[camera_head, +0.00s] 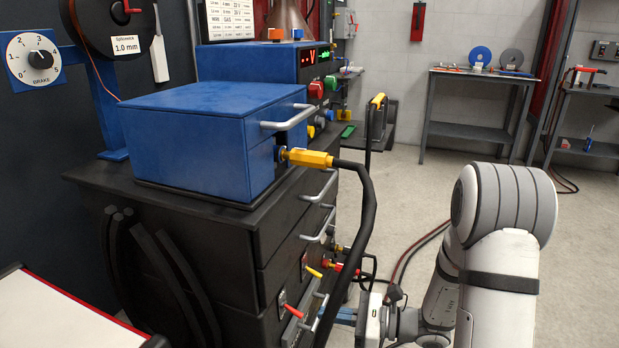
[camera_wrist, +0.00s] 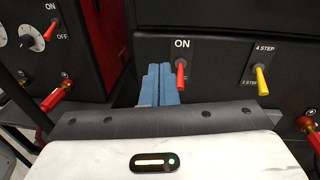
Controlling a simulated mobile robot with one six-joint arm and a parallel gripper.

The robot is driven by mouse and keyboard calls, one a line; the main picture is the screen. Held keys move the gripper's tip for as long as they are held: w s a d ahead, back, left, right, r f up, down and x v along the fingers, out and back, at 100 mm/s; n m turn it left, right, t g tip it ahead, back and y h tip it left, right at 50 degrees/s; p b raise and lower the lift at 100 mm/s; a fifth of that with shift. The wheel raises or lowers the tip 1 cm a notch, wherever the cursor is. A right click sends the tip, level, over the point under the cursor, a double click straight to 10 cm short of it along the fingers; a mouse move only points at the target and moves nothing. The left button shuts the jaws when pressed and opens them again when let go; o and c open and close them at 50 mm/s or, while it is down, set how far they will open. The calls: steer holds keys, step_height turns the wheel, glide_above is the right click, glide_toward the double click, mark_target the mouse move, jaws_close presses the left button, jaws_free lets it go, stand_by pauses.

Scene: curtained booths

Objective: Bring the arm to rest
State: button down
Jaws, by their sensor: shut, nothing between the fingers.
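My gripper (camera_head: 343,316) is low in front of the black cabinet in the head view, with blue fingers pointing left toward the cabinet. In the wrist view the blue fingers (camera_wrist: 158,84) are shut together with nothing between them. Their tips appear just left of a red lever (camera_wrist: 181,76) under an ON label. Whether they touch the panel or lever cannot be told. A yellow lever (camera_wrist: 260,82) under a 4 STEP label is further right. My arm (camera_head: 500,240) is bent at the right of the head view.
A black cable (camera_head: 358,215) hangs from a yellow connector (camera_head: 308,158) on the blue box (camera_head: 215,135), close above my gripper. Red-handled connectors (camera_head: 340,266) stick out from the cabinet. Open floor (camera_head: 420,190) lies right of the cabinet, before a workbench (camera_head: 480,76).

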steer(key=s+r+n+g+h+p, duration=0.35)
steer(key=s+r+n+p, duration=0.25)
steer(key=r, duration=0.3)
steer(key=s+r+n+g+h+p, duration=0.3)
steer(key=s+r+n+h+p, duration=0.15)
steer(key=s+r+p, duration=0.4)
steer(key=d+r+n+t+h+p, duration=0.2)
steer(key=d+r+n+h+p, duration=0.2)
steer(key=r, duration=0.5)
steer(key=s+d+r+n+t+h+p, duration=0.1)
steer(key=d+r+n+t+h+p, duration=0.2)
steer(key=r, duration=0.7)
steer(key=d+n+h+p, duration=0.2)
steer(key=d+p, duration=0.2)
steer(key=shift+r, duration=0.3)
